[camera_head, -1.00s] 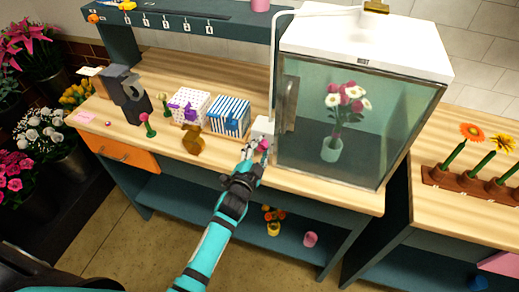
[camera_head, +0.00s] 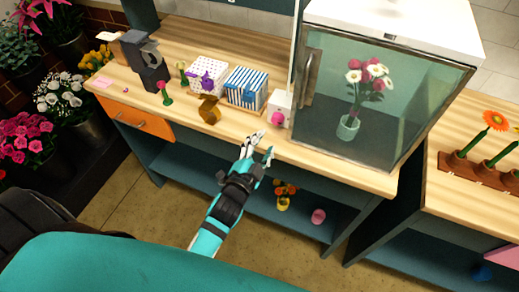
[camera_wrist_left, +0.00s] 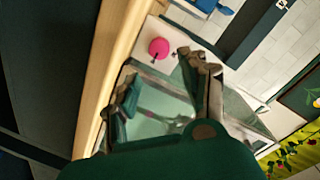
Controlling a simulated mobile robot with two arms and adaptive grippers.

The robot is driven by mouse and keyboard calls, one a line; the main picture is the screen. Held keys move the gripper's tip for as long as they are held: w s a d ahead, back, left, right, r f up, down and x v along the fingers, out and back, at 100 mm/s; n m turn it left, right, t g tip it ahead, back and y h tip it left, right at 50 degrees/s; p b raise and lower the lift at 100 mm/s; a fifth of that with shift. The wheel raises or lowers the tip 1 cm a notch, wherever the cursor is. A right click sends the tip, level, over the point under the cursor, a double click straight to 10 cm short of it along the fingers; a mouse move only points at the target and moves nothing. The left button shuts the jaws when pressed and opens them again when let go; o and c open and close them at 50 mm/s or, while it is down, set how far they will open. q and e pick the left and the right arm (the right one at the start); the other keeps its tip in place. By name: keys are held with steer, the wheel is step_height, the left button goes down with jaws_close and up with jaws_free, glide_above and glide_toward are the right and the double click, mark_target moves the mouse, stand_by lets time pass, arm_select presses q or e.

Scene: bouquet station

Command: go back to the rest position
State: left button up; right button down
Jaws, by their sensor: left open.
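My left gripper (camera_head: 258,149) is open and empty in the head view, its fingers just in front of the wooden worktop's front edge. In the left wrist view its two fingers (camera_wrist_left: 160,85) stand apart with nothing between them. A white box with a pink button (camera_head: 278,118) stands beyond the fingertips, beside the glass cabinet. The pink button also shows in the left wrist view (camera_wrist_left: 159,48). My right gripper is not in view.
The glass cabinet (camera_head: 352,151) holds a vase of flowers (camera_head: 348,127). A striped box (camera_head: 246,89), a dotted box (camera_head: 208,74) and a gold ribbon roll (camera_head: 209,110) stand on the worktop (camera_head: 330,168). A lower shelf (camera_head: 255,205) holds a flower pot (camera_head: 283,203) and a pink cup (camera_head: 318,216).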

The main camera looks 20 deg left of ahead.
arm_select(q)
steer(key=shift+s+r, duration=0.1)
steer(key=shift+s, duration=1)
